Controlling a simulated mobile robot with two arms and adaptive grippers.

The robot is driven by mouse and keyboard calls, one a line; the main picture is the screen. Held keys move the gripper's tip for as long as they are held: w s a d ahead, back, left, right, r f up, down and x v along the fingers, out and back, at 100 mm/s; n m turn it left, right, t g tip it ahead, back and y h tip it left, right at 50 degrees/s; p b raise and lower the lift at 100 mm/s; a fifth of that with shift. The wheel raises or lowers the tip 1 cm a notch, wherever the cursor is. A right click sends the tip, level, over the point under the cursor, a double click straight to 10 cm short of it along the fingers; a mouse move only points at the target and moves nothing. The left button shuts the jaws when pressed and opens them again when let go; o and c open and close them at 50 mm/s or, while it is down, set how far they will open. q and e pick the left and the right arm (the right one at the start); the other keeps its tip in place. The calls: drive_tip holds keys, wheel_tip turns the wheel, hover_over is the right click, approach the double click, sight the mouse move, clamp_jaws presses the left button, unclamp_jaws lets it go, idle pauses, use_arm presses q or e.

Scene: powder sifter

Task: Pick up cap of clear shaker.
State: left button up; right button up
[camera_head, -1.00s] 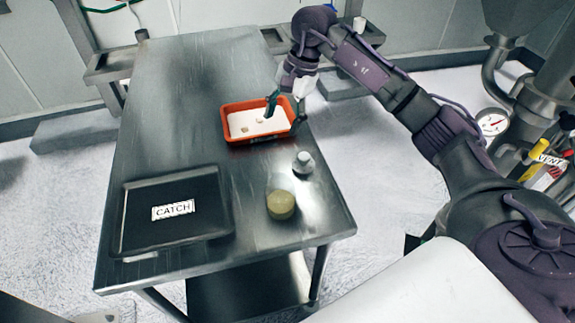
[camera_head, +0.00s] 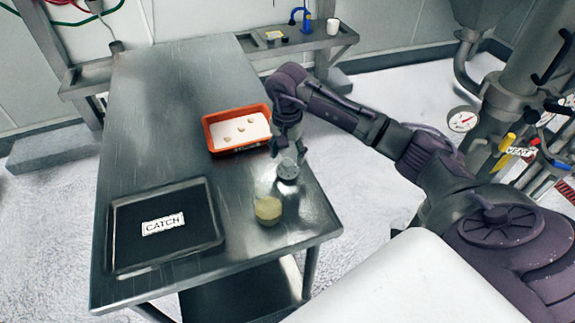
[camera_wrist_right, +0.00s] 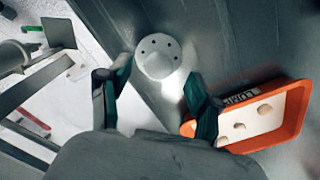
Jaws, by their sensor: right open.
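The clear shaker (camera_head: 288,171) stands upright near the right edge of the steel table. Its pale round cap (camera_wrist_right: 158,55), with several small dark holes, faces the right wrist camera. My right gripper (camera_head: 287,156) is at the shaker from above and behind. In the wrist view its two dark green fingers (camera_wrist_right: 155,92) are spread apart, with the cap just beyond and between their tips. Nothing is held, and I cannot tell whether a finger touches the shaker. My left gripper is in neither view.
A yellowish round container (camera_head: 268,210) stands close in front of the shaker. An orange tray (camera_head: 237,149) with white powder and small lumps lies behind it, left of my gripper. A dark tray labelled CATCH (camera_head: 190,238) lies at the front left. The table's back left is clear.

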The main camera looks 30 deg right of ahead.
sight(288, 162)
wheel_tip(288, 162, down, 2)
drive_tip(key=shift+s+f+p, duration=0.15)
drive_tip(key=shift+p, duration=0.15)
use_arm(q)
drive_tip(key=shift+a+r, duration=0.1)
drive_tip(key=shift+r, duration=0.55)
use_arm(e)
drive_tip(key=shift+f, duration=0.45)
drive_tip(key=c, duration=0.9)
drive_tip(key=shift+c, duration=0.2)
drive_tip(key=shift+r, duration=0.1)
